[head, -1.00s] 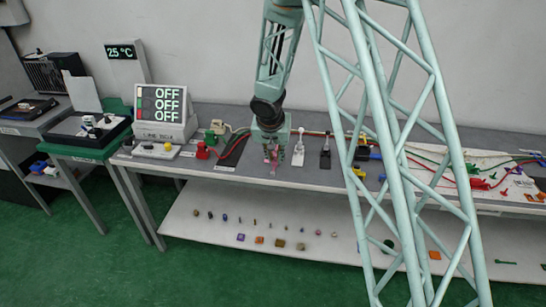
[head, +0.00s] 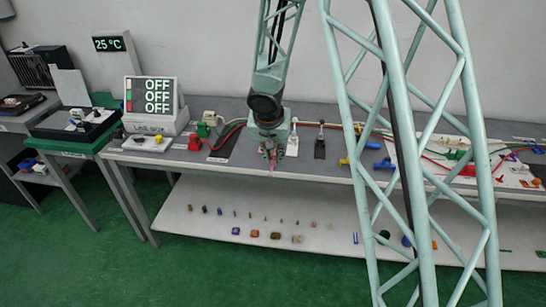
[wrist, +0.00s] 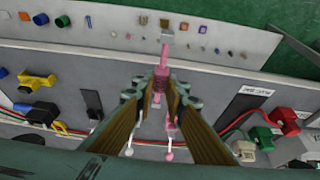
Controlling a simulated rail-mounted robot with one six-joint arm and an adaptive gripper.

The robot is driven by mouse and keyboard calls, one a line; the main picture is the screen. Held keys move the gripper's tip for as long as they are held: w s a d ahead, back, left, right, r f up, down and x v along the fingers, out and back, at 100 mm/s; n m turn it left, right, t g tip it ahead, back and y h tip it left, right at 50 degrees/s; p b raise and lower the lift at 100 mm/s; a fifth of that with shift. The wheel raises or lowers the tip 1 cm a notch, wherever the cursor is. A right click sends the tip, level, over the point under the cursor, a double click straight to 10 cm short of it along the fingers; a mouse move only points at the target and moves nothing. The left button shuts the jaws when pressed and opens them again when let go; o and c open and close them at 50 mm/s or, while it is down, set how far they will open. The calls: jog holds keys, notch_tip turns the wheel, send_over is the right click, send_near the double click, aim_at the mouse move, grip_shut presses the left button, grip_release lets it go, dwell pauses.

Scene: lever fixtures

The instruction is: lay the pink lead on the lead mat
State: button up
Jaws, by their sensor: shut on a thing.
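My gripper (wrist: 160,92) is shut on the pink lead (wrist: 160,82), whose pink plug stands between the fingertips in the wrist view. More pink parts show between the fingers, close to the wrist. In the head view the gripper (head: 271,158) hangs over the front part of the bench, with a little pink (head: 271,166) at its tips. The lead mat appears to be the black mat with a white label (head: 222,146), left of the gripper in the head view. In the wrist view the mat (wrist: 243,108) lies to the right of the gripper, apart from the lead.
Red connectors (wrist: 284,119) stand beside the mat. A white lever fixture (head: 292,146) and a black one (head: 320,147) stand right of the gripper. A display box reading OFF (head: 156,96) is at the left. Small parts lie on the lower shelf (head: 330,255).

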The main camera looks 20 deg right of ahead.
jog(key=shift+r, duration=0.1)
dwell(0.5)
jog(key=shift+w+d+r, duration=0.1)
jog(key=shift+w+r, duration=0.1)
jog(key=shift+r, duration=0.2)
jog(key=shift+w+d+r, duration=0.1)
jog(key=shift+w+r, duration=0.05)
jog(key=shift+r, duration=0.25)
notch_tip(320, 180, up, 9)
jog(key=w+n, duration=0.1)
jog(key=w, duration=0.1)
jog(key=shift+a, duration=0.3)
jog(key=shift+w+r, duration=0.1)
jog(key=shift+d, duration=0.1)
